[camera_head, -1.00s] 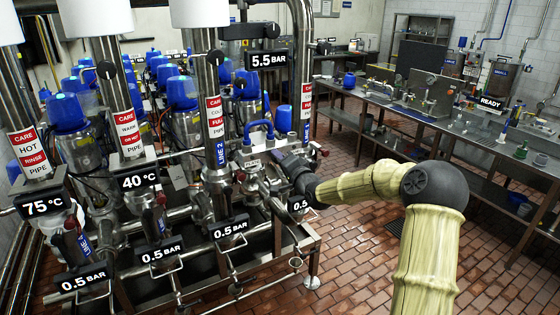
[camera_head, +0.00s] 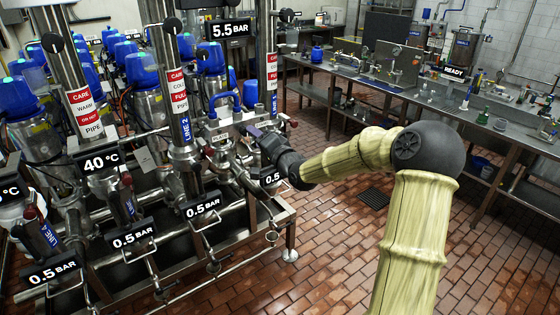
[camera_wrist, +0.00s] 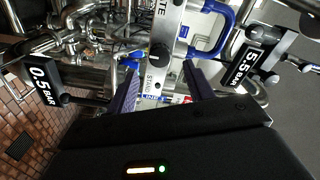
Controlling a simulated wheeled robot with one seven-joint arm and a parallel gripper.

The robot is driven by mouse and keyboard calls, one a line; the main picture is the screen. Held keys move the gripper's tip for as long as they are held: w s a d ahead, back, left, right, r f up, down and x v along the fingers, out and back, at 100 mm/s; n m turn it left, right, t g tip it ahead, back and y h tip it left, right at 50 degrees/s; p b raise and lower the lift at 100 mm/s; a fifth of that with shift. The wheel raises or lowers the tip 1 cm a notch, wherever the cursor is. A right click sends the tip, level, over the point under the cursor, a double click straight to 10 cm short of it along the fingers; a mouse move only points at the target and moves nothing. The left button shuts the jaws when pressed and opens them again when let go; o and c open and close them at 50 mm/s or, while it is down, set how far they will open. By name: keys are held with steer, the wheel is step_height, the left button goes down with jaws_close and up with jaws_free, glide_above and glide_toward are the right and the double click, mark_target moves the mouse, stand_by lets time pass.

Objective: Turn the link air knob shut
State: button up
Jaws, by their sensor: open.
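A pale metal plate (camera_wrist: 163,32) with partly readable lettering, "STAND" and "TE", lies ahead of my gripper in the wrist view. A small dark round knob (camera_wrist: 160,54) sits on it, which fits the link air knob. My gripper (camera_wrist: 161,72) is open, its two purple-grey fingers on either side of the plate's line, with the knob just beyond the fingertips. Contact cannot be told. In the head view my gripper (camera_head: 252,132) reaches the manifold near the blue hoses. The knob is too small or hidden to make out there.
A blue hose (camera_wrist: 222,38) loops close by the plate. Pressure signs (camera_wrist: 255,62) and (camera_wrist: 43,85) flank my gripper. Steel pipes and valves crowd the rack (camera_head: 285,215). A long bench (camera_head: 400,95) stands behind, with open tiled floor (camera_head: 330,225) between.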

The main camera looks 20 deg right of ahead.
steer(key=b+v, duration=0.1)
steer(key=v, duration=1)
steer(key=shift+s+b, duration=0.3)
steer(key=shift+s, duration=0.05)
steer(key=shift+d, duration=0.15)
steer(key=s+a+f+n+g+h, duration=0.2)
steer(key=s+f+g, duration=0.1)
steer(key=f, duration=0.3)
steer(key=s+a+f+n+g+h, duration=0.2)
steer(key=f+g, duration=0.1)
steer(key=f, duration=0.3)
steer(key=s+a+f+n+g, duration=0.1)
steer(key=s+g, duration=0.3)
steer(key=s, duration=0.5)
steer(key=s+f+n+g+h, duration=0.1)
steer(key=s+f+n+g, duration=0.3)
steer(key=s, duration=0.6)
steer(key=shift+a+g+h, duration=0.3)
steer(key=shift+a, duration=0.1)
